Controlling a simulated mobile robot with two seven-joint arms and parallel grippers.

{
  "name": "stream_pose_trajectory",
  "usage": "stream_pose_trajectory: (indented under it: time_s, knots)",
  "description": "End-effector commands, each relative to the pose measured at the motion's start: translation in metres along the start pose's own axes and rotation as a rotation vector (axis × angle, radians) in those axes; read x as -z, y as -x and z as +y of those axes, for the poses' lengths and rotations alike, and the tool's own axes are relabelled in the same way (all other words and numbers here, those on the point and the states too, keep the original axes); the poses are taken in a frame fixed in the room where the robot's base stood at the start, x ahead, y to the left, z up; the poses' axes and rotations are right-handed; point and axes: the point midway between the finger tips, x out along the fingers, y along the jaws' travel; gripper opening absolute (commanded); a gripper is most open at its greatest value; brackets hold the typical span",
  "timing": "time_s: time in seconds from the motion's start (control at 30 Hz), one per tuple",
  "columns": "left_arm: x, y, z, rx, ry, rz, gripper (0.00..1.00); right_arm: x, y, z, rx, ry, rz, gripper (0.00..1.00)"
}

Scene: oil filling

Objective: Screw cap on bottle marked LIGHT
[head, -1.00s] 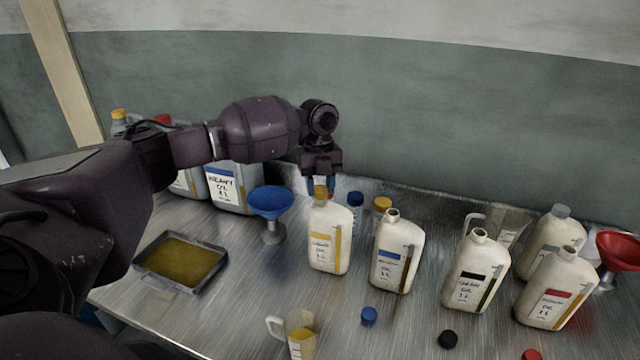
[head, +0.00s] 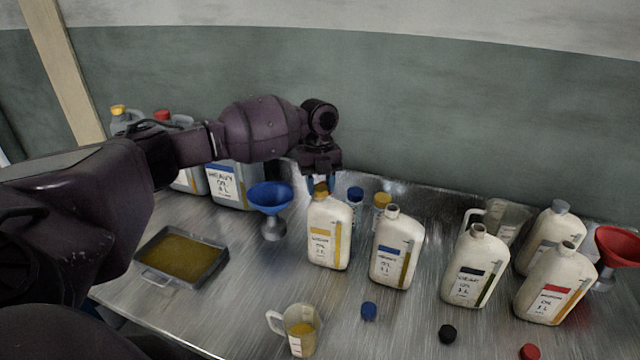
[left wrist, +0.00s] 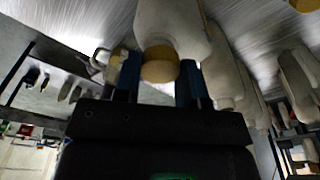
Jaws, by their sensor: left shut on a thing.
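The bottle with the yellow label (head: 328,240), which looks to read LIGHT, stands upright on the metal table. A yellow cap (head: 320,191) is at its mouth, and in the left wrist view the cap (left wrist: 160,64) lies against the neck of the white bottle (left wrist: 172,22). My left gripper (head: 320,186) points down from above the bottle and is shut on the yellow cap. Its two blue fingers (left wrist: 160,78) stand on both sides of the cap. Whether the thread is engaged cannot be seen. My right gripper is not in view.
A blue-labelled bottle (head: 396,250) stands close on the right, with more bottles beyond. A blue funnel (head: 271,200) and oil tray (head: 181,258) are on the left. A measuring jug (head: 301,332) and loose blue cap (head: 369,311) lie in front.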

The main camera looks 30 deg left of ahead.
Motion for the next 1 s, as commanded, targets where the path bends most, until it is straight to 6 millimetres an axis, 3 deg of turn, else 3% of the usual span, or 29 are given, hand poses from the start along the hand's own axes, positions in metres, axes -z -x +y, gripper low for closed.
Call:
stream_pose_trajectory:
  time_s: [0.3, 0.33, 0.5, 0.83, 1.0]
  knots:
    - [-0.001, -0.004, 0.000, 0.000, 0.000, 0.001, 0.16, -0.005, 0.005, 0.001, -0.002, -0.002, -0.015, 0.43]
    - [-0.001, -0.004, 0.000, 0.000, 0.000, 0.001, 0.41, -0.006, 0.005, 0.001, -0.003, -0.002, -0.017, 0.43]
    - [-0.001, -0.004, 0.000, 0.000, 0.000, 0.000, 0.67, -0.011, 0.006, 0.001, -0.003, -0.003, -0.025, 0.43]
    - [-0.001, -0.002, 0.000, 0.001, 0.000, 0.000, 0.68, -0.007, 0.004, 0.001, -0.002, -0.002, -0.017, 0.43]
    - [-0.001, 0.016, -0.001, 0.002, 0.000, -0.002, 0.68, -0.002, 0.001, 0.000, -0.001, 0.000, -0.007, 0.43]
